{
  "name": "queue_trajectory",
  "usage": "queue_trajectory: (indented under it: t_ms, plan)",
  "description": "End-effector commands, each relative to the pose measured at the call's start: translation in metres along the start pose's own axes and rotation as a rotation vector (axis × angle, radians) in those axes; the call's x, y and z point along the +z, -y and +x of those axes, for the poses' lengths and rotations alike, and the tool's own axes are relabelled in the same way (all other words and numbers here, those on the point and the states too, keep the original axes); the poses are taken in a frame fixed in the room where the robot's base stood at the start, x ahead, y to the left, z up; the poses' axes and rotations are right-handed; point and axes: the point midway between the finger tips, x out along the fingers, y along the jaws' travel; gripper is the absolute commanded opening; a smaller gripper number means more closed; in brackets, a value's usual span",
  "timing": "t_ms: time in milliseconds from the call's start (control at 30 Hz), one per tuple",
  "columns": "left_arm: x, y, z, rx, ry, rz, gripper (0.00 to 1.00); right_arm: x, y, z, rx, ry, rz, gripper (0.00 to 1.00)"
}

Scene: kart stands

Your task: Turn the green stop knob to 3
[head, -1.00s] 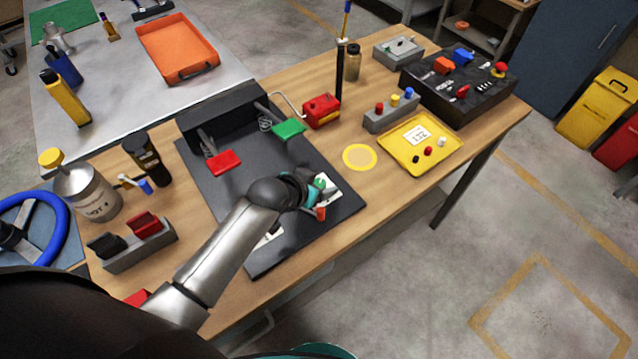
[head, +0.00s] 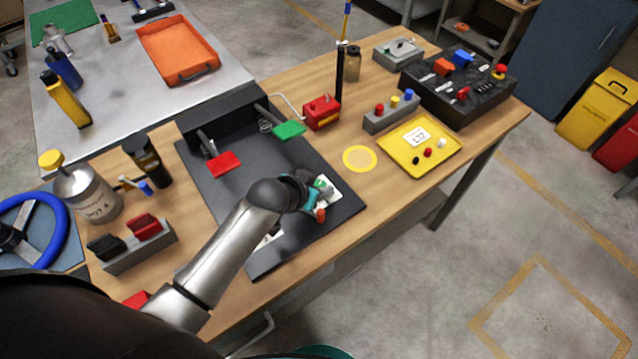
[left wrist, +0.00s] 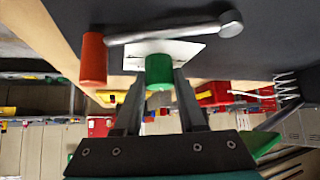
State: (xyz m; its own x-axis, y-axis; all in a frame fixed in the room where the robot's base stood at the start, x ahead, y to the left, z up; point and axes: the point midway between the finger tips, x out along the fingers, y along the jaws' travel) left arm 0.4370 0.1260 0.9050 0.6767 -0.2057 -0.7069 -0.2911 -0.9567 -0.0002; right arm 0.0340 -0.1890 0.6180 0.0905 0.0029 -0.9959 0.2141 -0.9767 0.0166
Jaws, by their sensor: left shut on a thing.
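The green stop knob (head: 322,183) stands on a white plate (head: 331,192) on the black kart panel (head: 260,225). In the left wrist view the green knob (left wrist: 159,73) sits between the two fingers of my left gripper (left wrist: 159,88), which is shut on it. In the head view my left gripper (head: 313,196) comes from the left and partly covers the knob and the plate. I cannot read any numbers on the plate or tell where the knob points.
A silver lever (left wrist: 170,35) with an orange grip (left wrist: 94,58) lies close beside the knob. Red (head: 223,164) and green pedals (head: 289,130) stand farther back. A yellow tray (head: 445,155) is to the right. The wood around the yellow disc (head: 360,159) is clear.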

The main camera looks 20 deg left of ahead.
Motion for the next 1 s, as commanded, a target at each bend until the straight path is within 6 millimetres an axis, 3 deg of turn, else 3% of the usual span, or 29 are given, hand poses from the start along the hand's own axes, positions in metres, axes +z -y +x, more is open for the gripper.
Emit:
queue_trajectory:
  t_ms: [367,633,1000]
  plan:
    - [0.001,0.002,0.0,0.027,0.002,0.032,0.0,0.001,0.0,0.0,0.0,0.001,0.001,0.0]
    - [0.001,0.004,0.001,0.137,0.003,0.147,0.0,0.001,0.001,0.006,-0.001,0.0,0.002,0.0]
    - [0.004,0.004,0.006,0.365,0.001,0.379,0.0,0.005,0.002,0.054,-0.002,0.0,0.003,0.0]
